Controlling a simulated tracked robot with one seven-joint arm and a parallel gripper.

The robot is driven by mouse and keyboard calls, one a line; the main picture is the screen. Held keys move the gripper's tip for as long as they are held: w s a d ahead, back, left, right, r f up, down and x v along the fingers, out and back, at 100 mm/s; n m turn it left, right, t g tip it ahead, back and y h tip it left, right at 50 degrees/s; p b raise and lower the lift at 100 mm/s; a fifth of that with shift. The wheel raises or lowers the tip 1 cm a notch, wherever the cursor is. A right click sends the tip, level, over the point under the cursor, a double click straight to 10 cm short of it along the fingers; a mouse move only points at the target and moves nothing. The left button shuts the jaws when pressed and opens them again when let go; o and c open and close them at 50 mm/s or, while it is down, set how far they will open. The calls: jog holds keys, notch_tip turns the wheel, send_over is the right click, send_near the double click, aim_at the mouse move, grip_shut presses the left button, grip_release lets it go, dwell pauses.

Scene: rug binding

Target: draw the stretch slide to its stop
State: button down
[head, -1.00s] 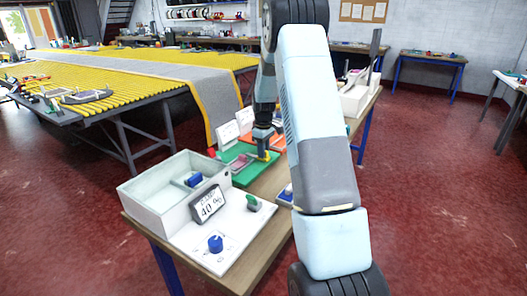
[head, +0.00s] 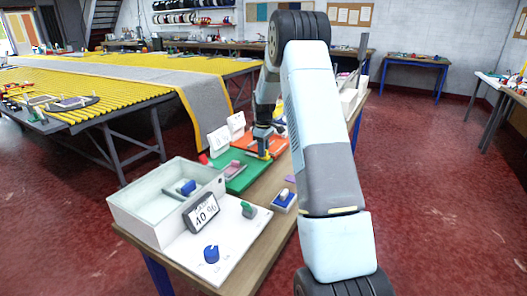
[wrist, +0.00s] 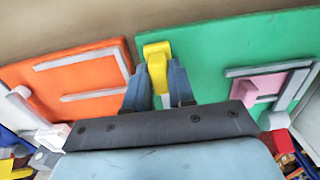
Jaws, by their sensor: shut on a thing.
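My gripper (wrist: 160,88) is shut on a yellow handle (wrist: 157,52), with one grey finger on each side of it. The handle looks like the grip of the stretch slide, but its track is hidden. It stands at the edge of the green board (wrist: 195,45), beside the orange board (wrist: 95,60). In the head view my gripper (head: 263,140) points down at the far right end of the green board (head: 237,181), and a bit of the yellow handle (head: 264,156) shows below it. A pink block (wrist: 258,88) sits in a grey frame on the green board.
Nearer on the bench are a white open box (head: 140,215) with a blue block, a "40 %" display (head: 203,210), a blue knob (head: 211,254) and a green knob (head: 249,210). A yellow slatted table with a grey rug (head: 205,100) stands at left.

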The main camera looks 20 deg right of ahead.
jog(key=c, duration=1.2)
grip_release()
jog(key=shift+w+d, duration=0.15)
jog(key=shift+d, duration=0.2)
jog(key=shift+o, duration=0.7)
jog(key=shift+a, duration=0.15)
notch_tip(320, 180, up, 14)
jog(key=shift+f, duration=0.1)
